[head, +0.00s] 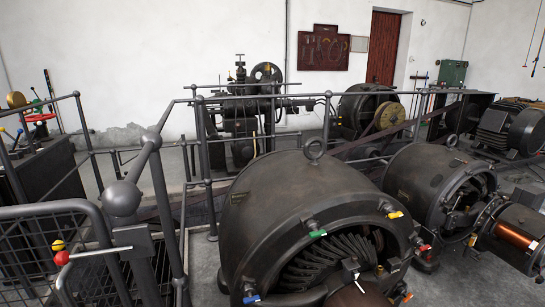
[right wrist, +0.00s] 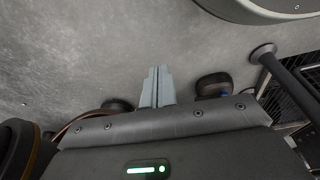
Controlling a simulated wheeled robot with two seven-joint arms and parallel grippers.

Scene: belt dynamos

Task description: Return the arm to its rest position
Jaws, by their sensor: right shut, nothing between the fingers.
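My right gripper (right wrist: 157,70) shows in the right wrist view with its two pale fingers together and nothing between them. Behind the fingers is bare grey concrete floor (right wrist: 75,60). No fingertip touches anything that I can see. The head view shows neither of my arms, so the right arm's overall pose is hidden. My left gripper is in neither view.
A large black dynamo (head: 290,215) fills the front middle of the head view, with a second dynamo (head: 425,185) to its right. Grey railings (head: 205,160) stand left of them. A dark post (right wrist: 288,72) stands at the right of the right wrist view.

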